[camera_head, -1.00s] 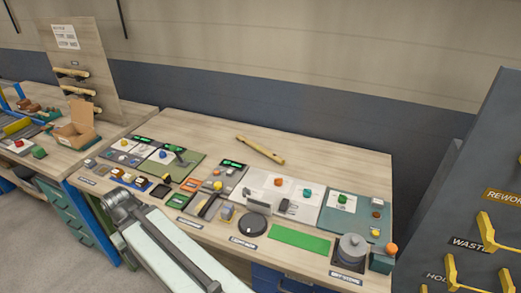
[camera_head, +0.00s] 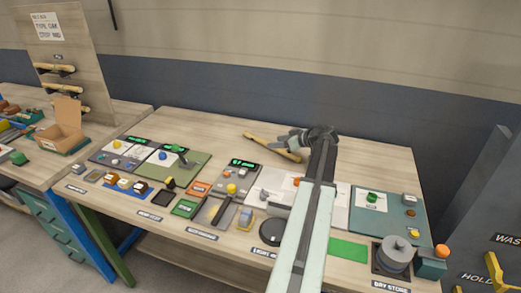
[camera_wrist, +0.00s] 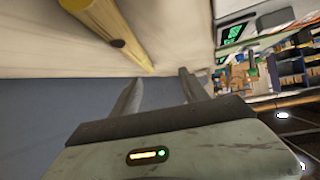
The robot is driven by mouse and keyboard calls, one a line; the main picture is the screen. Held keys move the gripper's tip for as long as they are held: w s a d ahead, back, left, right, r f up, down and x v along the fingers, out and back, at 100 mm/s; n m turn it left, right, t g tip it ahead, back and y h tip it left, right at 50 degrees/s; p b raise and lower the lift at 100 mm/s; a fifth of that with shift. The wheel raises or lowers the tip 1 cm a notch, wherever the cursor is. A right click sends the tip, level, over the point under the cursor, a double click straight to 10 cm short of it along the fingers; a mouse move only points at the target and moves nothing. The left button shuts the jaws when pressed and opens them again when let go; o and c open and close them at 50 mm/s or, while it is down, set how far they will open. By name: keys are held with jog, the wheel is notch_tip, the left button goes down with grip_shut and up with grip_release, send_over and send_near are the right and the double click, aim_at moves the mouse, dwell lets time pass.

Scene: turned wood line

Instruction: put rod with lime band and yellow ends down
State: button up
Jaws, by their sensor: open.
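A pale wooden rod with yellowish ends (camera_head: 262,142) lies on the bench top near its back edge. I cannot make out a lime band on it. My gripper (camera_head: 292,142) is over the back of the bench and overlaps the right part of the rod in the head view. In the wrist view the rod (camera_wrist: 120,38) runs at the upper left with a dark spot on it, outside the jaws. My gripper (camera_wrist: 158,90) shows two fingers apart there with nothing between them. The rod's contact with the fingers, if any, cannot be told.
The bench's front half holds labelled panels, small coloured blocks, a green mat (camera_head: 348,249) and a round grey device (camera_head: 395,251). A rack (camera_head: 68,70) with similar rods and an open cardboard box (camera_head: 66,130) stand at left. The bench back left of the rod is clear.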

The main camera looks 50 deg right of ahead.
jog(key=shift+h, duration=0.4)
jog(key=s+d+f+b, duration=0.2)
jog(key=f, duration=0.1)
jog(key=shift+s+d, duration=0.2)
jog(key=shift+d, duration=0.2)
jog(key=shift+w, duration=0.15)
jog(key=shift+b+x, duration=0.4)
jog(key=shift+x, duration=0.65)
jog(key=shift+r+b+x, duration=0.15)
jog(key=shift+b+x, duration=0.35)
jog(key=shift+x, duration=0.9)
jog(key=shift+r+b+x, duration=0.15)
jog(key=shift+b+x, duration=0.3)
jog(key=shift+x, duration=0.9)
jog(key=shift+w+d, duration=0.1)
grip_shut()
